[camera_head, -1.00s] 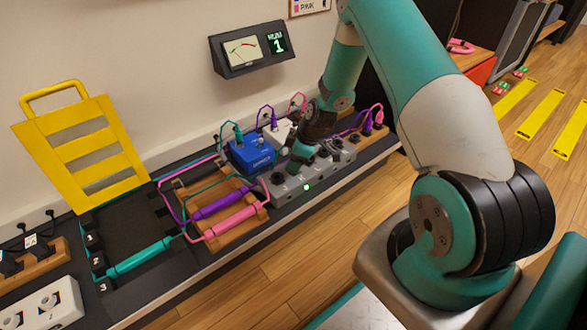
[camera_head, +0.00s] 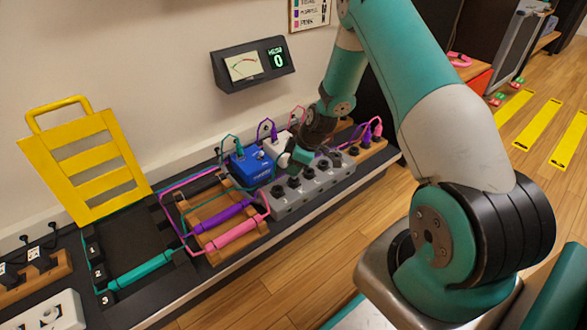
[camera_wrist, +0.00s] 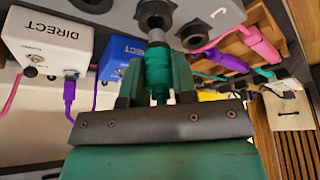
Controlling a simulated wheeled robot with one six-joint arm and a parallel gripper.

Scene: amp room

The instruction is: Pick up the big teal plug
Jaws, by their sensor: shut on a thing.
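My gripper (camera_head: 296,157) is above the back edge of the grey socket box (camera_head: 318,189). In the wrist view my gripper (camera_wrist: 157,85) is shut on a teal plug (camera_wrist: 158,78), held between the two fingers. The plug's grey metal end points towards a black socket (camera_wrist: 156,14) on the box; I cannot tell the exact gap. In the head view the held plug is largely hidden by the gripper. A long teal cylinder (camera_head: 140,270) lies at the left beside the number 3, with a teal cable running from it.
Purple (camera_head: 222,212) and pink (camera_head: 235,235) cylinders lie on a wooden rack (camera_head: 206,214). Blue (camera_head: 250,167) and white (camera_head: 277,146) boxes with plugged cables stand behind the socket box. A yellow slatted panel (camera_head: 85,160) leans left. A meter (camera_head: 252,64) reads 0.

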